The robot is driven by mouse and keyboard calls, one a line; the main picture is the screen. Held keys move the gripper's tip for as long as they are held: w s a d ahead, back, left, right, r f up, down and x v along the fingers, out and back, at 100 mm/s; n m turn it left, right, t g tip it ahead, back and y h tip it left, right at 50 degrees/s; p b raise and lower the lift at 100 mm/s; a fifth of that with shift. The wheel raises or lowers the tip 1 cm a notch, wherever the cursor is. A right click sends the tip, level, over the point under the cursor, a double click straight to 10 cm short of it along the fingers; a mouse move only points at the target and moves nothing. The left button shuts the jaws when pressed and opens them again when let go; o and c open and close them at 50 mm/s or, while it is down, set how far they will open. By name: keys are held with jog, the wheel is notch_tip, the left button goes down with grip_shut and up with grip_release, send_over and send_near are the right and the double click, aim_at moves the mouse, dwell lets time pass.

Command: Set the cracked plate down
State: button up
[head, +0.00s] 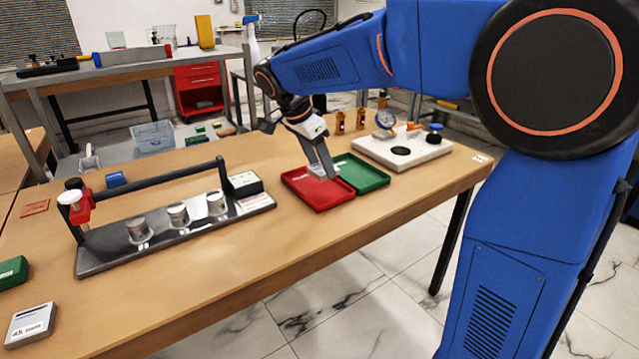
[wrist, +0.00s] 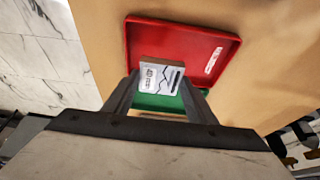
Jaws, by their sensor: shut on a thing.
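The cracked plate (wrist: 160,77) is a small grey-white block with printed text and a dark jagged line on its face. My gripper (wrist: 158,84) is shut on it, one finger on each side. In the head view my gripper (head: 322,172) points down over the red tray (head: 318,197), near its edge beside the green tray (head: 365,179). The plate is mostly hidden behind the fingers there. In the wrist view the red tray (wrist: 195,40) looks empty under the plate, with a white label on its rim. I cannot tell whether the plate touches the tray floor.
A metal fixture with cylinders and a bar (head: 175,220) stands left of the trays. A white slab with a dial gauge (head: 400,148) stands at right. A block marked 45 mm (head: 30,325) lies at the near left. The bench front (head: 270,240) is clear.

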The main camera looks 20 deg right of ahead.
aim_at(320, 194)
jog(key=shift+f, duration=2.95)
jog(key=shift+f, duration=0.1)
jog(key=o, duration=1.2)
jog(key=shift+c, duration=0.2)
jog(key=v, duration=1.2)
jog(key=s+d+f+n+t+y, duration=0.1)
jog(key=s+d+f+n, duration=0.3)
jog(key=s, duration=0.6)
jog(key=s+d+f+n+t+y, duration=0.1)
jog(key=s+d+f+n, duration=0.3)
jog(key=s, duration=0.6)
jog(key=s+d+f+n+t+y, duration=0.1)
jog(key=s+d+f+n, duration=0.3)
jog(key=s, duration=0.6)
notch_tip(320, 194, down, 2)
jog(key=shift+s+f+n+y, duration=0.1)
jog(key=shift+s+n+y, duration=0.15)
jog(key=shift+n+y, duration=0.7)
